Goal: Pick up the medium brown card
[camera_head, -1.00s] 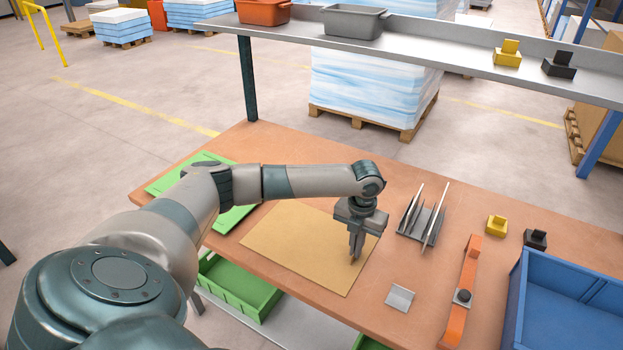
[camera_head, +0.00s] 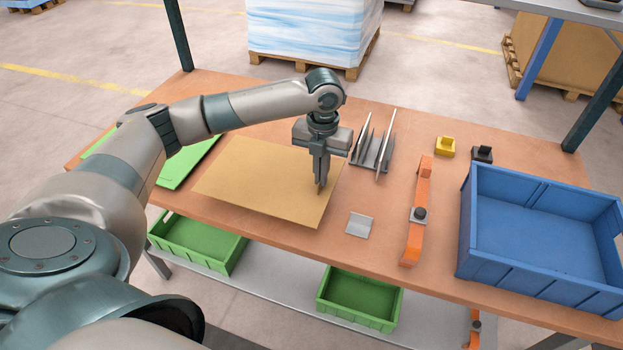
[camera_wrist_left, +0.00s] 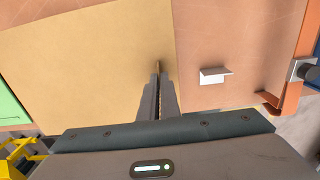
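A flat tan-brown card (camera_head: 262,185) lies on the orange-brown table. It also fills much of the left wrist view (camera_wrist_left: 75,65). My left gripper (camera_head: 320,186) points down over the card's right part, with its tips at or just above the surface. In the left wrist view its fingers (camera_wrist_left: 157,85) are close together with a thin slit between them. A small brown sliver shows at the tips; I cannot tell whether it is something held or a shadow. Contact with the card is unclear. My right gripper is not in view.
A small grey metal piece (camera_head: 359,224) lies right of the card, near an orange bar (camera_head: 417,210). A rack with upright plates (camera_head: 375,153) stands behind. A blue crate (camera_head: 540,285) is at the right. A green sheet (camera_head: 188,165) lies left of the card.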

